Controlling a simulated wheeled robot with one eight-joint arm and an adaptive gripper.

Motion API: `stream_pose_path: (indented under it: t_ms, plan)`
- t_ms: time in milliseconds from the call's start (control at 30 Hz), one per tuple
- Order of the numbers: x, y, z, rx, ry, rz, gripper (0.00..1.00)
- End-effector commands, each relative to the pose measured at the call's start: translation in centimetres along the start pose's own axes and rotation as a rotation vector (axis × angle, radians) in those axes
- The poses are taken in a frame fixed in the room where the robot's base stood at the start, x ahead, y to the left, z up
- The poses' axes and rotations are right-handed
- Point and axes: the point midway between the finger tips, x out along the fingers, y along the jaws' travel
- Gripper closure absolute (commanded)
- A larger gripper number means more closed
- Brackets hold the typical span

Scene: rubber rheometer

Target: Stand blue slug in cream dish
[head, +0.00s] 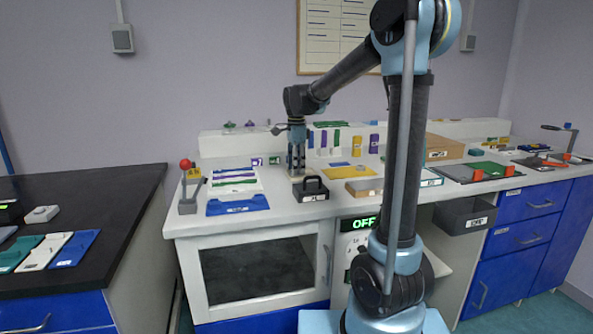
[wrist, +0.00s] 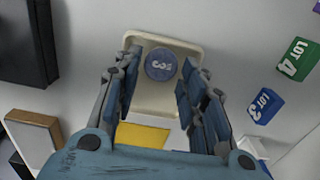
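The blue slug (wrist: 161,64) shows its round, labelled top in the wrist view. It stands upright inside the cream dish (wrist: 150,104), toward the dish's far end. My gripper (wrist: 159,74) is open over the dish, with one finger on each side of the slug and a visible gap to it. In the head view my gripper (head: 296,168) points straight down at the bench top. The slug is hidden there behind the fingers, and the dish barely shows.
A blue mat (head: 237,205) lies to the left and a yellow mat (head: 350,173) to the right. A blue LOT 3 block (wrist: 264,106) and a green LOT 4 block (wrist: 298,59) stand near the dish.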

Motion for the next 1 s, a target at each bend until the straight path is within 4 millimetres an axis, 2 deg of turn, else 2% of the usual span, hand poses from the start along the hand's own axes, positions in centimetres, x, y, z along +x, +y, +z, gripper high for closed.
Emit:
stream_pose_path:
  t_ms: [500,700,1000]
  plan:
    - [-8.8,0.0,0.0,0.0,0.0,0.0,0.62]
    - [-10.6,0.0,0.0,0.0,0.0,0.0,0.62]
    - [-11.0,0.0,0.0,0.0,0.0,0.0,0.62]
